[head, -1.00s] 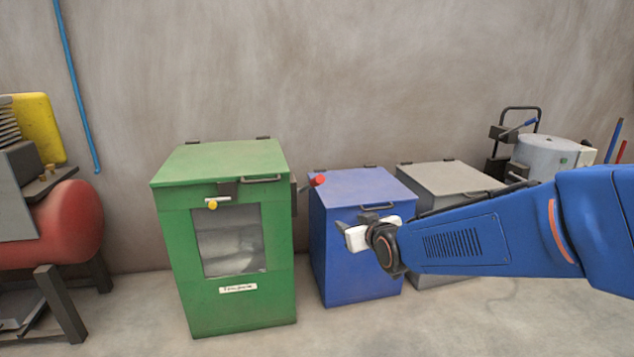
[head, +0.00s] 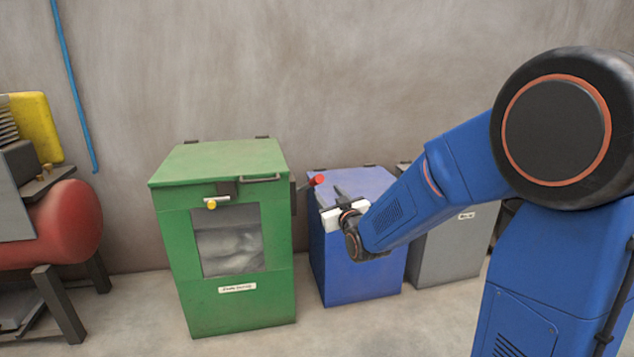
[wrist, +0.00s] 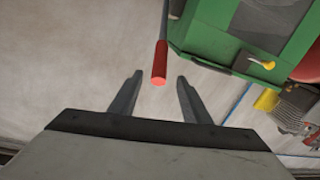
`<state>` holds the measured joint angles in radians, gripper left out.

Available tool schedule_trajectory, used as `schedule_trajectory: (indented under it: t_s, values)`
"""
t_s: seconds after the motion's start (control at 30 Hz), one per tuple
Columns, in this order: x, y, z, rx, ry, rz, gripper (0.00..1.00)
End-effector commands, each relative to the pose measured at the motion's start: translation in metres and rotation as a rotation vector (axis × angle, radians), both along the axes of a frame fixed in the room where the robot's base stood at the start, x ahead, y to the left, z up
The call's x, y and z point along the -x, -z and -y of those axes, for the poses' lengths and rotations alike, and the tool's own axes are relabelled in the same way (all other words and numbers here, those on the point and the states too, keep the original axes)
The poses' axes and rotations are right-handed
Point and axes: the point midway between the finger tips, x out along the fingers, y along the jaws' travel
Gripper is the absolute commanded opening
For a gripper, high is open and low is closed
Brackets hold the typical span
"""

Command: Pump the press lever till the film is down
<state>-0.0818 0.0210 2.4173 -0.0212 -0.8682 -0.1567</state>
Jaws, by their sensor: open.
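The green cabinet (head: 270,302) stands against the wall, with a window showing pale crumpled film (head: 232,248) inside. A lever with a red grip (head: 318,180) sticks out from its right side. In the wrist view the red grip (wrist: 159,62) hangs from a grey rod beside the green cabinet (wrist: 207,30). My gripper (head: 337,192) is in front of the blue bin, just below and right of the red grip in the head view. In the wrist view my gripper (wrist: 159,80) is open and empty, its fingers either side of the grip's end, with no clear contact.
The blue bin (head: 362,278) and a grey bin (head: 447,258) stand right of the green cabinet. A red tank (head: 72,222) machine stands at the left. The floor in front is clear.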

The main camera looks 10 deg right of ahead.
Motion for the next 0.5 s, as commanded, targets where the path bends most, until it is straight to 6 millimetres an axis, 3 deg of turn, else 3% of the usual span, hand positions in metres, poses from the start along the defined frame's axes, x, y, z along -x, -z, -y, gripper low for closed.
schedule_trajectory:
  t_s: [0.5]
  values:
    - [-0.089,0.001,-0.009,0.0,0.0,-0.001,0.43]
